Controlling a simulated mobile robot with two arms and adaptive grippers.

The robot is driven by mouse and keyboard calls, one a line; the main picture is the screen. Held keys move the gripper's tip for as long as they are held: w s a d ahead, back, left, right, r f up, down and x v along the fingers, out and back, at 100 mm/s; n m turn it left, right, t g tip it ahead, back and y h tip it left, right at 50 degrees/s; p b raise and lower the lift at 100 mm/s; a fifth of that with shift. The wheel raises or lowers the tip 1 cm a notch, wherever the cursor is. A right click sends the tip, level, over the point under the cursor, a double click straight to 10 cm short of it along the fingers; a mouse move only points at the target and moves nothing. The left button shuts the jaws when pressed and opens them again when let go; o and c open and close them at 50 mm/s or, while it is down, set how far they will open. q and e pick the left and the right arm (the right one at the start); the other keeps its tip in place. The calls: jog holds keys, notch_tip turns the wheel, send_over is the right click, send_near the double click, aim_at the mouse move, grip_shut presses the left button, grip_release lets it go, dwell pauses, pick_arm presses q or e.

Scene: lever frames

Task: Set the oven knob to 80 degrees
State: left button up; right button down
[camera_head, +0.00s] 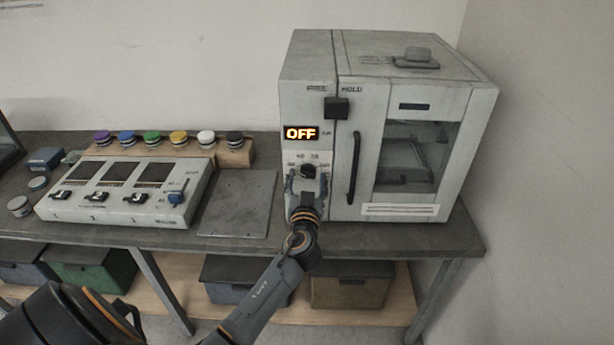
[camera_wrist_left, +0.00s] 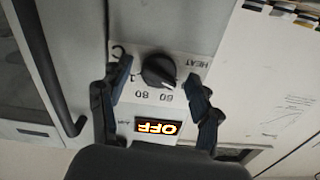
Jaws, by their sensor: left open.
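The oven (camera_head: 300,75) is a pale box on the right of the workbench. Its round black knob (camera_head: 308,171) sits on the left panel, below a lit display (camera_head: 300,133) that reads OFF. In the left wrist view the knob (camera_wrist_left: 158,71) shows upside down, with the marks 60 and 80, the word HEAT and the display (camera_wrist_left: 157,127) around it. My left gripper (camera_head: 307,184) is in front of the panel. In the left wrist view its open fingers (camera_wrist_left: 158,88) stand either side of the knob, apart from it. My right gripper is not in view.
The oven door has a dark vertical handle (camera_head: 353,168) right of the knob. A control box (camera_head: 125,190) with switches stands to the left, with coloured caps behind it. A flat grey plate (camera_head: 238,203) lies between control box and oven.

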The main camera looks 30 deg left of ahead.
pick_arm(q)
jog(key=shift+w, duration=0.2)
jog(key=shift+c, duration=0.2)
jog(key=c, duration=1.1)
jog(key=shift+o, duration=0.2)
